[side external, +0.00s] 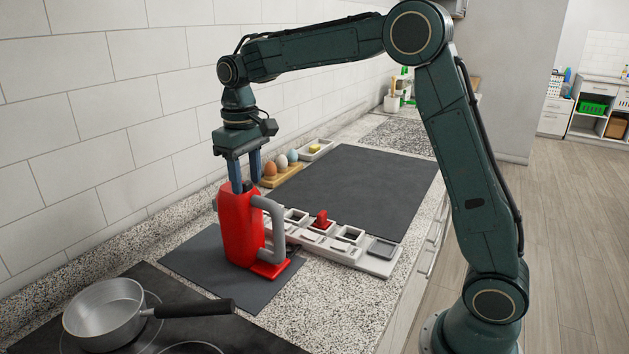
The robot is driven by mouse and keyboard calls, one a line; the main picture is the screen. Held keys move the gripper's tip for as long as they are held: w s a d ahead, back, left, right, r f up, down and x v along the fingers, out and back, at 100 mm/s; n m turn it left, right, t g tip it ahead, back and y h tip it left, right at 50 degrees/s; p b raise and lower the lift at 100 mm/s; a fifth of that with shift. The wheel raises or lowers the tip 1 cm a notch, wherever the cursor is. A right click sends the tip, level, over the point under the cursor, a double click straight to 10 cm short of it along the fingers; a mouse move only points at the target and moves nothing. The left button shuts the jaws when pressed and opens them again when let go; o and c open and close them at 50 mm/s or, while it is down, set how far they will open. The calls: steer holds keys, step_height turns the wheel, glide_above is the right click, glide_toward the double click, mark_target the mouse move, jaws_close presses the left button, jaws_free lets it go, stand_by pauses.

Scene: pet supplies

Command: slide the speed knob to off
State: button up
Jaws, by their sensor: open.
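A red appliance (240,230) with a grey loop handle (277,228) stands upright on a dark mat (199,262). It looks like a hand mixer stood on end, with a red foot at its lower right. I cannot make out the speed knob or its setting at this size. My gripper (246,186) points straight down at the top of the appliance. Its two blue fingers are apart, with the fingertips at the appliance's upper end. I cannot tell whether they touch it.
A light compartment tray (378,264) with a small red item (321,218) lies right of the appliance. A saucepan (104,312) sits on the hob at front left. An egg holder (282,176) stands behind. A large dark mat (350,185) is clear. The tiled wall is close on the left.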

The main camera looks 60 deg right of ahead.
steer(key=shift+f, duration=0.1)
jaws_close()
steer(key=shift+w, duration=1.45)
jaws_free()
